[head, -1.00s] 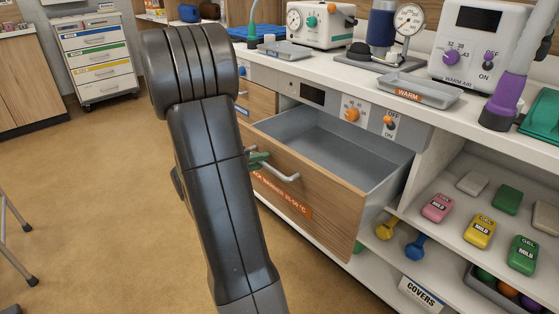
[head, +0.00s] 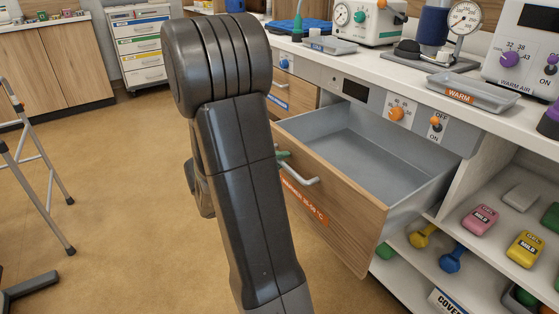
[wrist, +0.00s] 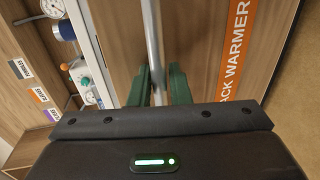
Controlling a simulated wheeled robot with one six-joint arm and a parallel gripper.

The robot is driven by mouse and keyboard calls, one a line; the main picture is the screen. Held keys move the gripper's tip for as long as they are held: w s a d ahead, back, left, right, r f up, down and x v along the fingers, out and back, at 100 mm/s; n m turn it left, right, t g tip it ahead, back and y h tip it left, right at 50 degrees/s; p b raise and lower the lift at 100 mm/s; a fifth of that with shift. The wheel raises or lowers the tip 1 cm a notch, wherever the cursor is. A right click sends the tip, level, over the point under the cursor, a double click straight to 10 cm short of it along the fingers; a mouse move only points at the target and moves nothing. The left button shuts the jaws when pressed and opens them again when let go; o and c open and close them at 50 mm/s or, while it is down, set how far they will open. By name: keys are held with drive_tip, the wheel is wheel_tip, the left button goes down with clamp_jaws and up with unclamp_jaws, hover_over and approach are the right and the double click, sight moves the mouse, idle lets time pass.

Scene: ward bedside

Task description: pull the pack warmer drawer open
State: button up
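The pack warmer drawer (head: 335,215) has a wood front with an orange label and stands well open below the counter, its grey inside empty where I see it. Its pale bar handle (head: 305,181) runs along the front. My gripper (head: 283,156) is at the far end of this handle, mostly hidden behind my dark arm in the head view. In the wrist view the bar handle (wrist: 153,40) passes between the two green fingers of my gripper (wrist: 158,85). They appear shut on it, though the exact contact is hard to see.
The counter above holds a warm tray (head: 472,93) and devices. Open shelves at right hold gel packs (head: 525,248) and dumbbells (head: 452,257). A walking frame (head: 40,170) stands at left. The floor (head: 120,200) between is clear.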

drive_tip(key=p+v, duration=0.3)
drive_tip(key=v, duration=1)
drive_tip(key=shift+s+a, duration=0.2)
drive_tip(key=shift+a, duration=0.15)
drive_tip(key=b+x, duration=0.3)
drive_tip(key=x, duration=1.1)
drive_tip(key=shift+r, duration=0.15)
drive_tip(key=shift+s, duration=0.15)
